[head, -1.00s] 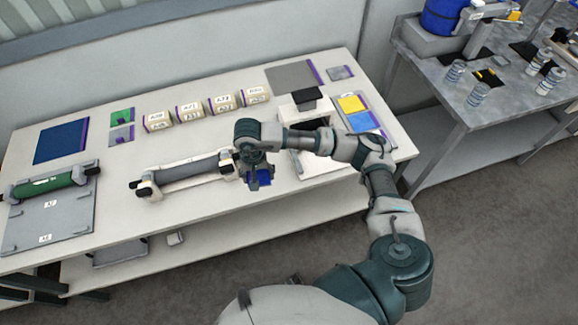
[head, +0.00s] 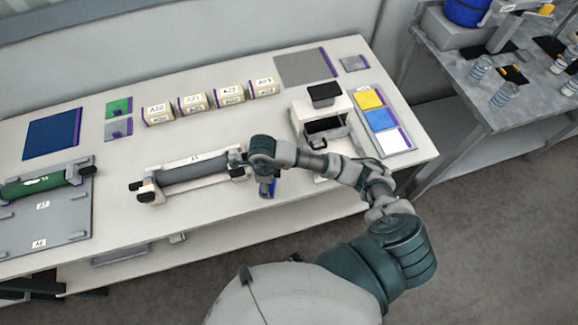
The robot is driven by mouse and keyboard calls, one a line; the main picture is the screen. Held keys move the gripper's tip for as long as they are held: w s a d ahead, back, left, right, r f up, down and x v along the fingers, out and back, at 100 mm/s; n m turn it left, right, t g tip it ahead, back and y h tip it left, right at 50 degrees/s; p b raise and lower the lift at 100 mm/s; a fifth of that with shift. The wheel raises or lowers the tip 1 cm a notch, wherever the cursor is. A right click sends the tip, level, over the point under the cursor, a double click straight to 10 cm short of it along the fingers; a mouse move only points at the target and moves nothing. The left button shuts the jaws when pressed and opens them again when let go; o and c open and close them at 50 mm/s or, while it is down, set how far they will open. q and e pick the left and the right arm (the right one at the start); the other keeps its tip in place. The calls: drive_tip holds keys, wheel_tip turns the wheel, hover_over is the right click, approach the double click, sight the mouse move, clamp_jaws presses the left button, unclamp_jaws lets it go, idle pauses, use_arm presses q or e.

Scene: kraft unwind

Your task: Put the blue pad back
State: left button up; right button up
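A small blue patch (head: 263,190) with a purple edge shows right under my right gripper (head: 267,186), beside the right end of the grey roller. It is mostly hidden, and I cannot tell whether it is held or lies on the table. A blue square (head: 380,119) lies between a yellow square (head: 368,98) and a white square (head: 393,141) on a purple-edged tray at the right. A large dark blue sheet (head: 52,134) lies at the table's left. My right gripper points down, its fingers too small and covered to read. My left gripper is not in view.
The grey roller (head: 192,169) sits in a white cradle; a green roller (head: 35,184) lies at the left. Several labelled blocks (head: 192,102) stand at the back. An open white box (head: 322,130) stands right of my gripper. A grey bench (head: 480,105) is beyond.

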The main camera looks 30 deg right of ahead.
drive_tip(key=p, duration=0.1)
hover_over(287, 173)
drive_tip(key=shift+a+f, duration=0.2)
drive_tip(key=shift+f, duration=0.2)
drive_tip(key=f, duration=0.1)
drive_tip(key=d+f, duration=0.1)
drive_tip(key=f, duration=0.1)
drive_tip(key=shift+s+p, duration=0.1)
drive_tip(key=shift+p, duration=0.25)
drive_tip(key=shift+f, duration=0.35)
drive_tip(key=shift+a, duration=0.15)
drive_tip(key=o, duration=0.9)
drive_tip(key=shift+a, duration=0.1)
drive_tip(key=shift+o, duration=0.6)
drive_tip(key=shift+r, duration=0.55)
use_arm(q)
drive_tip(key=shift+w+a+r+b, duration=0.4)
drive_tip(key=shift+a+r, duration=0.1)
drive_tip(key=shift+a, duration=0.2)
use_arm(e)
wheel_tip(287, 173, up, 11)
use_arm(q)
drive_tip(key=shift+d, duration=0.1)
